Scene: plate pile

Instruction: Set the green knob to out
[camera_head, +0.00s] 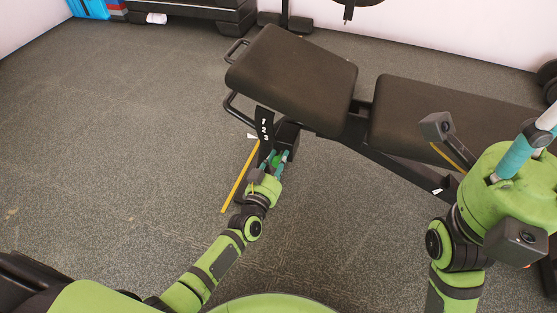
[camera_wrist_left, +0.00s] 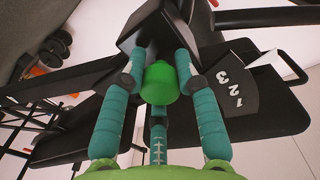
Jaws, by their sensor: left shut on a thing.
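The green knob (camera_wrist_left: 159,83) sits on the dark frame of a weight bench, in the middle of the left wrist view. In the head view only a bit of its green (camera_head: 277,160) shows between my fingers. My left gripper (camera_head: 279,157) is shut on the knob, with teal fingers on both sides of it and one below in the wrist view. A black plate (camera_head: 264,124) marked 1, 2, 3 stands just beyond it. My right gripper (camera_head: 519,157) is raised at the right edge of the head view; its fingertips are not clearly shown.
The bench has two dark pads, a tilted one (camera_head: 291,77) and a longer one (camera_head: 455,118). A yellow strip (camera_head: 240,178) runs beside my left gripper. A black handle (camera_head: 236,50) sticks out at the pad's end. The grey speckled floor (camera_head: 110,130) is open to the left.

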